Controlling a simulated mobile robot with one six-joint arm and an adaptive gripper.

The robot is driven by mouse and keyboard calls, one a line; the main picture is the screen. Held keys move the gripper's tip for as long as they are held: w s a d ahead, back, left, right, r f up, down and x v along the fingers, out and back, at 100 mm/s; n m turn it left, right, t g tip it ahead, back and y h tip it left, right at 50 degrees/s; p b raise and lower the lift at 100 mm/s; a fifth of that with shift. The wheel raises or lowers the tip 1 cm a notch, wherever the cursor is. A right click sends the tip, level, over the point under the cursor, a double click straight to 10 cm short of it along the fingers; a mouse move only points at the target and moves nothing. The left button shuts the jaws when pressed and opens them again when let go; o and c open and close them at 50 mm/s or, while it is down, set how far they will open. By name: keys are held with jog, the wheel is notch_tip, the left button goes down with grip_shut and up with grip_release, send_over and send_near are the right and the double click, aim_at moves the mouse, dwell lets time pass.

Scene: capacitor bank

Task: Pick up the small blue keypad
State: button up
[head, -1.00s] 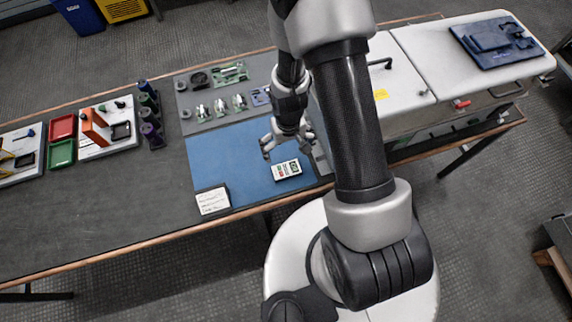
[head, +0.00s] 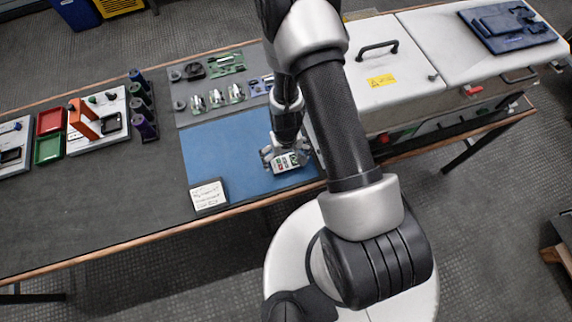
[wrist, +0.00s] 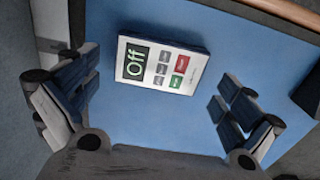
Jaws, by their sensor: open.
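A small keypad (head: 287,162) lies on the blue mat (head: 222,150). Its face is white, with a green display reading "Off" and grey, red and green buttons; its side looks dark in the wrist view (wrist: 165,65). My gripper (head: 286,155) is open just above the keypad, with one finger to either side. In the wrist view my gripper (wrist: 157,92) has the keypad between its fingers, nearer the left one, with gaps on both sides. It does not visibly touch the keypad.
Metal parts (head: 217,98) stand on the grey mat behind. A white cabinet (head: 400,90) stands close on the right. The table's front edge (head: 250,205) is near.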

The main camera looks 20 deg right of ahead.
aim_at(286, 163)
notch_tip(286, 163, down, 2)
jog(key=shift+f+b, duration=0.15)
jog(key=shift+b, duration=0.55)
jog(key=c, duration=0.9)
